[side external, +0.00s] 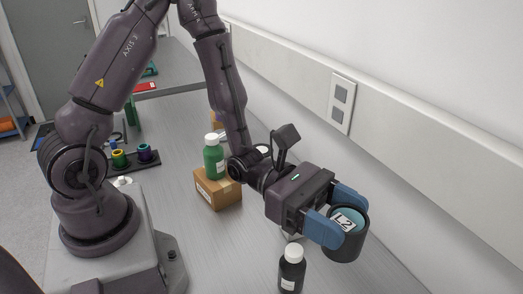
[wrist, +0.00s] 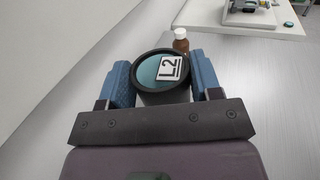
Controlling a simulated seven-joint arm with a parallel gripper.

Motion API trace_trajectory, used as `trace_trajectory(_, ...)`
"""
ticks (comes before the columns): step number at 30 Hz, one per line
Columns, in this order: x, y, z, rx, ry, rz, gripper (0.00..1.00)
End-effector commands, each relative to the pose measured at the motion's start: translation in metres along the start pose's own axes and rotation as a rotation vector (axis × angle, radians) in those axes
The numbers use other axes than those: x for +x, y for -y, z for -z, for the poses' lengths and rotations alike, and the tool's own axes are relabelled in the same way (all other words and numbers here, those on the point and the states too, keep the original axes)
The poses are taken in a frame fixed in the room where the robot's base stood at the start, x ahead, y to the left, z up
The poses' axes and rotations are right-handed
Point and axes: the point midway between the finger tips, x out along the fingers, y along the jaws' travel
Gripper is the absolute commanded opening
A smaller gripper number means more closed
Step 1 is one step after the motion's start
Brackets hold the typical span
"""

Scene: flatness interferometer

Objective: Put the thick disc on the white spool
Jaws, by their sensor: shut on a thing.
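My gripper (side external: 338,222) is shut on a thick, black-sided round piece (side external: 348,246) with a teal face and a white label reading L2. The blue fingers hold it from both sides, clear above the table. In the wrist view the same piece (wrist: 148,72) sits between the fingers (wrist: 160,85), its teal face toward the camera. I take it for the thick disc. I cannot identify the white spool for sure; a small white thing (side external: 122,181) stands near my base, and a pale thing behind the dark bottle is mostly hidden.
A dark bottle with a white cap (side external: 291,270) stands just below my gripper. A green bottle (side external: 214,160) stands on a cardboard box (side external: 218,192). A dark rack (side external: 134,160) holds coloured rings. A wall lies to the right. A grey device (wrist: 250,12) sits on a far white table.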

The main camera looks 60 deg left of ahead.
Motion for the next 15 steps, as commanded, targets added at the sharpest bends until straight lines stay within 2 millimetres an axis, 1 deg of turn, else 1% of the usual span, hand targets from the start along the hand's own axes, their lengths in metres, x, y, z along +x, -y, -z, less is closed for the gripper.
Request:
trace_trajectory(1,-0.009,-0.021,0.000,0.001,0.003,-0.052,0.25)
trace_trajectory(5,-0.039,-0.076,0.002,-0.003,0.006,-0.191,0.25)
trace_trajectory(6,-0.052,-0.093,0.002,-0.004,0.008,-0.237,0.25)
trace_trajectory(8,-0.073,-0.119,0.002,-0.005,0.010,-0.308,0.25)
trace_trajectory(9,-0.088,-0.135,0.002,-0.005,0.011,-0.355,0.25)
trace_trajectory(11,-0.113,-0.158,0.002,-0.004,0.012,-0.424,0.25)
trace_trajectory(12,-0.130,-0.171,0.002,-0.004,0.013,-0.469,0.25)
trace_trajectory(14,-0.157,-0.190,0.001,-0.003,0.014,-0.536,0.25)
trace_trajectory(15,-0.176,-0.202,0.000,-0.001,0.015,-0.579,0.25)
